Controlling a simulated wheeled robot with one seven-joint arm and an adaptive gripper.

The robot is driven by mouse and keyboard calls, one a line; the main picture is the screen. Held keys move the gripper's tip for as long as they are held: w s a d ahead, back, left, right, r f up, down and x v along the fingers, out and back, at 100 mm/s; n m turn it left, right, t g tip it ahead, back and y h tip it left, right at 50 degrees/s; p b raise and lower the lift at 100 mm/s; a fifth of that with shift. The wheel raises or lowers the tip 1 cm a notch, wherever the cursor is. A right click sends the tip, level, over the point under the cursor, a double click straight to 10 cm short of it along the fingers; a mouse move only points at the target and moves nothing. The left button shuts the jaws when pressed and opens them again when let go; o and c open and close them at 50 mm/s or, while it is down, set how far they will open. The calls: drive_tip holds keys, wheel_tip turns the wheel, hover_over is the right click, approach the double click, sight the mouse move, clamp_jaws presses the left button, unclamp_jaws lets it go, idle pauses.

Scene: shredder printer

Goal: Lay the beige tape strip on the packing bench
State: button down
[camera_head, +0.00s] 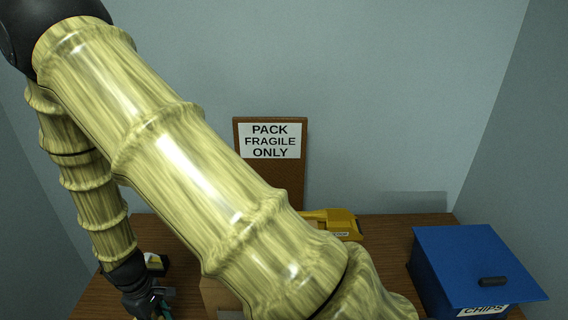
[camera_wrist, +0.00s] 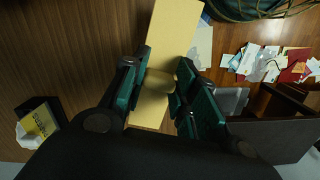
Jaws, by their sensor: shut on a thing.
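The beige tape strip (camera_wrist: 174,28) shows in the wrist view as a long flat piece running between the teal fingers and out on both sides of them. My gripper (camera_wrist: 160,84) is shut on it. I cannot tell how high the strip is above the wooden packing bench (camera_wrist: 70,55), which fills the left of the wrist view. In the head view my gripper (camera_head: 148,302) is at the lower left, partly cut off by the frame, and the bench top (camera_head: 385,238) is largely hidden behind my arm.
A blue box marked CHIPS (camera_head: 465,262) stands at the right. A yellow tool (camera_head: 338,224) lies at the back. A cardboard-coloured object (camera_head: 218,297) is mostly hidden by my arm. A dark holder with a yellow label (camera_wrist: 38,118) sits left. Paper scraps (camera_wrist: 262,65) lie at right.

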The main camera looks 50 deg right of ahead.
drive_tip(key=s+a+f+n+t+b, duration=0.1)
drive_tip(key=s+a+f+n+b, duration=0.2)
drive_tip(key=n, duration=0.7)
drive_tip(key=s+a+n+t+b, duration=0.1)
drive_tip(key=s+a+n+b, duration=0.15)
drive_tip(key=a+n, duration=0.6)
drive_tip(key=w+d+p, duration=0.1)
drive_tip(key=w+d, duration=0.3)
drive_tip(key=w+d+f+n+p, duration=0.1)
drive_tip(key=w+d, duration=0.3)
drive_tip(key=d, duration=0.1)
drive_tip(key=w+d+n+p, duration=0.1)
drive_tip(key=w+d+p, duration=0.1)
drive_tip(key=w+d, duration=0.2)
drive_tip(key=shift+w+d+f+n+h, duration=0.1)
drive_tip(key=shift+d+f+n+h, duration=0.15)
drive_tip(key=shift+d+f+h, duration=0.15)
drive_tip(key=shift+f+p, duration=0.6)
drive_tip(key=shift+f, duration=1.1)
drive_tip(key=shift+f, duration=0.15)
drive_tip(key=c, duration=1.1)
unclamp_jaws()
wheel_tip(320, 180, up, 12)
drive_tip(key=a+b, duration=0.1)
drive_tip(key=shift+s+b, duration=0.3)
drive_tip(key=shift+s, duration=0.1)
